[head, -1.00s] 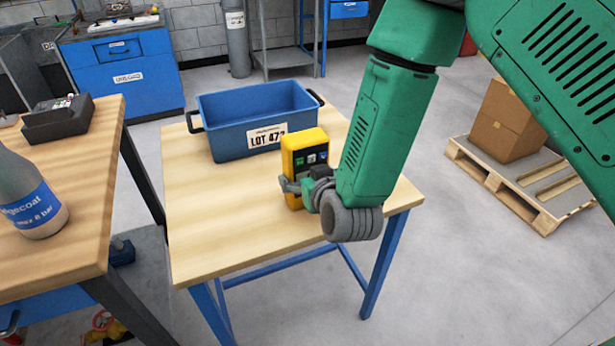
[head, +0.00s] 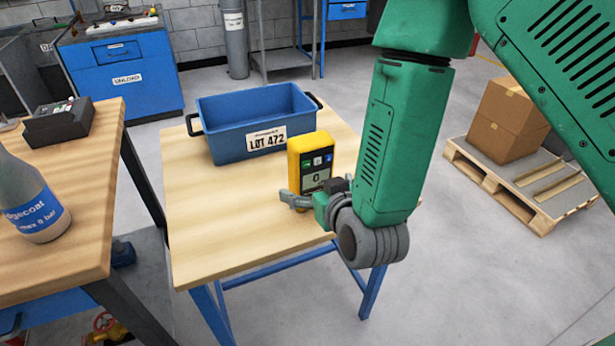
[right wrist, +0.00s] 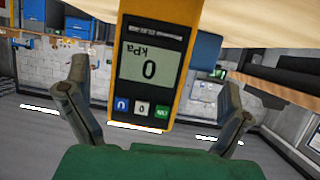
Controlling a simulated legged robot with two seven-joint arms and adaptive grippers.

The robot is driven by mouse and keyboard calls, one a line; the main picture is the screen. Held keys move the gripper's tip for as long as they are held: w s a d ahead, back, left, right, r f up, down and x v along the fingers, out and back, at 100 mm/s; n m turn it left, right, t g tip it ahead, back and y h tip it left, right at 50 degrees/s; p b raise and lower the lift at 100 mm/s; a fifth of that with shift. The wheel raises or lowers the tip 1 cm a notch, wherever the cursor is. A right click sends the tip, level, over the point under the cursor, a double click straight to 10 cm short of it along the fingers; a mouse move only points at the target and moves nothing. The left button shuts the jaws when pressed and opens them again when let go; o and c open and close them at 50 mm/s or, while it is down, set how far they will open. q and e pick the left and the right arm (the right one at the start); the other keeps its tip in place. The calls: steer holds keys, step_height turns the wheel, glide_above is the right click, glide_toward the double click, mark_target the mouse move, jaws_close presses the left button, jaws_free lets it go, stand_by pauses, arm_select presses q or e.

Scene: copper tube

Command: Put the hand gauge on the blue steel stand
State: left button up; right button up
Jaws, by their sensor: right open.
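The hand gauge (head: 306,158) is a yellow box with a dark face and a display reading 0. It is upright at the wooden top (head: 225,230) of the stand with blue steel legs (head: 372,292). Its lower end is hidden behind my right gripper, so I cannot tell whether it touches the top. My right gripper (head: 315,196) is open at the near side of the gauge. In the right wrist view, the gauge (right wrist: 152,65) appears upside down between the spread fingers of the gripper (right wrist: 155,82), with gaps on both sides. My left gripper is out of view.
A blue bin (head: 228,142) labelled LOT 472 sits on the stand behind the gauge. A wooden bench (head: 85,235) at the left carries a grey bottle (head: 30,195) and a dark device (head: 60,121). A pallet (head: 545,212) with cartons (head: 507,120) lies at right. The stand's left front is clear.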

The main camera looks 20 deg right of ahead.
steer(key=d+v, duration=0.1)
steer(key=v, duration=0.4)
steer(key=s+d+f+g, duration=0.3)
steer(key=s+f+g, duration=0.3)
steer(key=s+f, duration=0.5)
steer(key=s+d+f+g, duration=0.4)
steer(key=s+f+g, duration=0.3)
steer(key=s+f, duration=0.4)
steer(key=shift+s+d+n, duration=0.25)
steer(key=shift+s+n, duration=0.15)
steer(key=shift+s, duration=0.45)
steer(key=shift+d+f, duration=0.15)
steer(key=shift+f, duration=0.05)
